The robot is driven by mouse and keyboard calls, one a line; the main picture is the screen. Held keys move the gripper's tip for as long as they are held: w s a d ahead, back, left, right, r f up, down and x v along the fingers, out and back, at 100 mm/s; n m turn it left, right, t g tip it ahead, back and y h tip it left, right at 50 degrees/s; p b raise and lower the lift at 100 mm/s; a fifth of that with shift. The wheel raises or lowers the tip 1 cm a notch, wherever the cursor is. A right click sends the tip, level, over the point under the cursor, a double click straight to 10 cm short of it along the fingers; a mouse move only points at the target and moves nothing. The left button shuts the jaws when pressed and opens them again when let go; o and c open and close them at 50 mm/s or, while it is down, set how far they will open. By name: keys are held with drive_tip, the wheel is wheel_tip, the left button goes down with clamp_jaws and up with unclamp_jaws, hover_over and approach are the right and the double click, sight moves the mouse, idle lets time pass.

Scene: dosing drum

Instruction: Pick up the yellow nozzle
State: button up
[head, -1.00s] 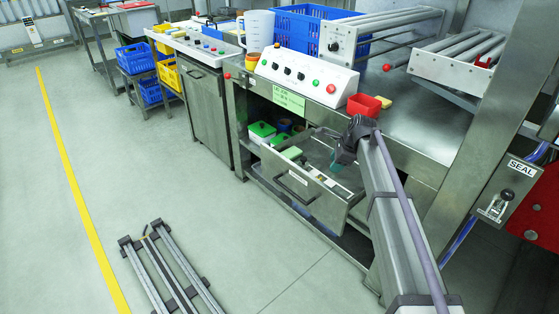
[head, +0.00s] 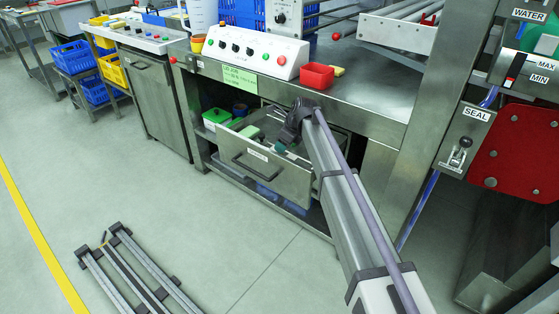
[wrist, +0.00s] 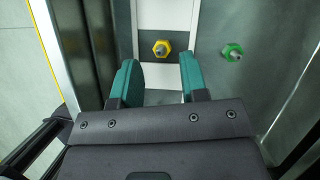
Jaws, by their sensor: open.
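The yellow nozzle (wrist: 161,49), a hex-shaped piece with a dark centre, sits on a dark patch of a pale strip in the wrist view. My gripper (wrist: 158,72) is open, its two teal fingers pointing towards the nozzle. The nozzle appears just beyond the fingertips, within the width of the gap, with nothing held. In the head view my gripper (head: 288,143) is over the open drawer (head: 265,178); the nozzle cannot be made out there.
A green nozzle (wrist: 232,52) lies right of the yellow one on bare grey metal. The drawer sits under a bench with a control box (head: 257,52) and a red bin (head: 317,76) on top. A green box (head: 216,117) is at the drawer's left.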

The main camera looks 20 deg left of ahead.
drive_tip(key=b+x, duration=0.1)
drive_tip(key=x, duration=0.2)
drive_tip(key=shift+a+f+b, duration=0.1)
drive_tip(key=shift+f+b, duration=0.2)
drive_tip(key=shift+b, duration=0.1)
drive_tip(key=shift+r, duration=0.25)
clamp_jaws()
drive_tip(key=shift+p, duration=0.3)
